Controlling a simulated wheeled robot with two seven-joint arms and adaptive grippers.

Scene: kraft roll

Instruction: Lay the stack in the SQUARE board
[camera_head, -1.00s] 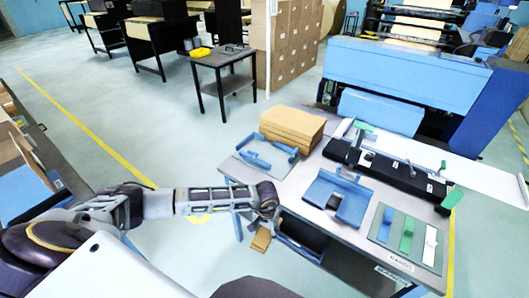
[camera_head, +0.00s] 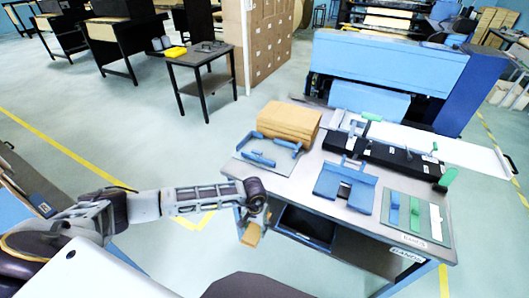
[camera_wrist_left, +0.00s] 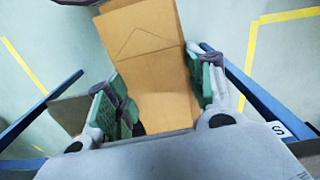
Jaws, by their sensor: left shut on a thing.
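My left gripper (camera_head: 256,216) is shut on a brown kraft stack (camera_head: 251,236), held beside the front left edge of the worktable. In the left wrist view the held stack (camera_wrist_left: 150,65) lies between green finger pads, with a folded-looking line across it. A grey board (camera_head: 243,156) with blue corner pieces lies at the table's left end, beyond the gripper. I cannot read which board is marked SQUARE. My right gripper is not in view.
A larger kraft pile (camera_head: 289,121) sits behind the board. A blue fixture (camera_head: 345,185), a black bar device (camera_head: 400,160) and a mat with coloured strips (camera_head: 432,210) fill the table (camera_head: 300,195).

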